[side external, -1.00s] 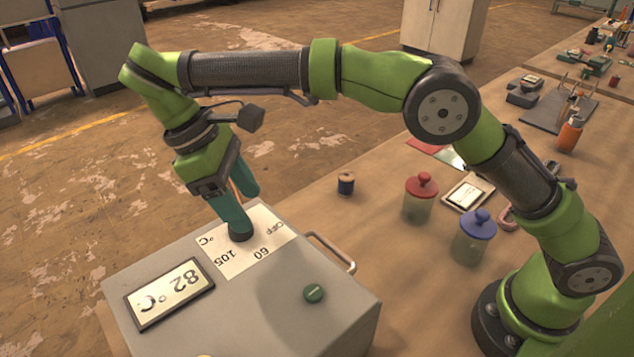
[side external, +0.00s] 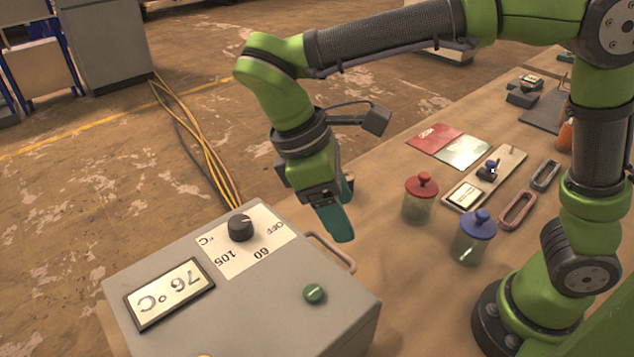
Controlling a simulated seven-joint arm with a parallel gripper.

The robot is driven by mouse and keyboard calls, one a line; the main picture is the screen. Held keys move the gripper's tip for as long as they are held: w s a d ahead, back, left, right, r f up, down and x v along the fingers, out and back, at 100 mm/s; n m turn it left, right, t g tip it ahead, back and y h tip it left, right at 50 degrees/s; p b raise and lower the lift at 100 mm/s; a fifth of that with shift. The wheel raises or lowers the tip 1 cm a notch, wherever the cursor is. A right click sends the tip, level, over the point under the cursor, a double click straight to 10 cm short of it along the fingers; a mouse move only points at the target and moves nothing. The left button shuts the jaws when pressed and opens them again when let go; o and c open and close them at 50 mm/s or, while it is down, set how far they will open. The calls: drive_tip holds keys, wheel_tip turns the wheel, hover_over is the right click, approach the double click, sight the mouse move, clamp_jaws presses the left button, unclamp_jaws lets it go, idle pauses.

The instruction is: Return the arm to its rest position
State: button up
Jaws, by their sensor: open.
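My gripper (side external: 338,212) hangs in the air over the bench, to the right of the grey chamber box and left of the red-lidded jar. It is open and nothing shows between its teal fingers, which partly overlap in this view. The chamber box (side external: 340,315) carries a black knob (side external: 241,228) on a white dial plate marked OFF, 60 and 105. My gripper is clear of the knob. The display (side external: 169,294) reads 76 °C, upside down in the picture. A green button (side external: 315,294) is on the box top.
A red-lidded jar (side external: 420,197) and a blue-lidded jar (side external: 475,235) stand on the bench right of my gripper. A metal handle (side external: 333,252) sticks out from the box.

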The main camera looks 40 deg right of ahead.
drive_tip(key=shift+s+d, duration=0.15)
drive_tip(key=shift+s, duration=0.05)
drive_tip(key=s+d+r+m+t+y, duration=0.2)
drive_tip(key=d+m+t+y, duration=0.3)
drive_tip(key=d+m+t, duration=0.5)
drive_tip(key=s+d+m, duration=0.1)
drive_tip(key=d+m, duration=0.2)
drive_tip(key=d, duration=0.3)
drive_tip(key=shift+d, duration=0.25)
drive_tip(key=shift+r, duration=0.1)
idle(0.4)
